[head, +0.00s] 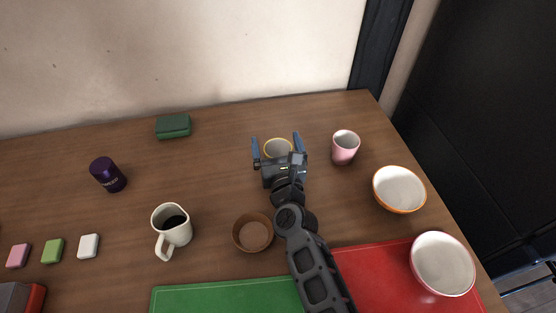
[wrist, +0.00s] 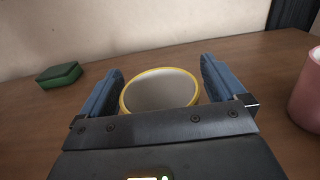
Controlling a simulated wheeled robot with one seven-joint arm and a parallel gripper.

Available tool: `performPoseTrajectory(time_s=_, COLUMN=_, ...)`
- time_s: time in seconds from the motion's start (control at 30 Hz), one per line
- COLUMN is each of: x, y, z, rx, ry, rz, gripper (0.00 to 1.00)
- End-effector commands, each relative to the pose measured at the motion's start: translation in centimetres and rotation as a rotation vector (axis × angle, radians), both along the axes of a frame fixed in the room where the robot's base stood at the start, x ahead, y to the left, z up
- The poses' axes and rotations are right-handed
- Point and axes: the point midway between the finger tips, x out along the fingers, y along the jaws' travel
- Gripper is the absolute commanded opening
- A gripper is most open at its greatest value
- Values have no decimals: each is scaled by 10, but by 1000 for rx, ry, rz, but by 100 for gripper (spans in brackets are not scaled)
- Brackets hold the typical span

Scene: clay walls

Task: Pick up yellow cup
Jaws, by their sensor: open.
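The yellow cup shows in the head view (head: 278,147) as a yellow rim with a pale inside, near the back of the wooden table, partly hidden by my gripper (head: 276,140). In the wrist view the yellow cup (wrist: 161,90) stands upright between the two blue fingers of my gripper (wrist: 160,82). Its lower part is hidden by the gripper body. The fingers are open, one on each side of the cup. I cannot tell whether either finger touches it.
A pink cup (head: 345,147) stands close on the right. The table between the green box and the cup is clear.

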Motion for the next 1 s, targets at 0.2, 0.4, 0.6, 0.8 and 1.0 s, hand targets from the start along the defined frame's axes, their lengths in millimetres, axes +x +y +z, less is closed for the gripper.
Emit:
performPoseTrajectory(time_s=0.2, x=0, y=0, z=0, rx=0, ry=0, rz=0, gripper=89)
performPoseTrajectory(time_s=0.4, x=0, y=0, z=0, rx=0, ry=0, rz=0, gripper=69)
performPoseTrajectory(time_s=0.6, x=0, y=0, z=0, rx=0, ry=0, rz=0, gripper=50)
performPoseTrajectory(time_s=0.8, x=0, y=0, z=0, rx=0, ry=0, rz=0, gripper=39)
performPoseTrajectory(time_s=1.0, x=0, y=0, z=2, rx=0, ry=0, rz=0, gripper=39)
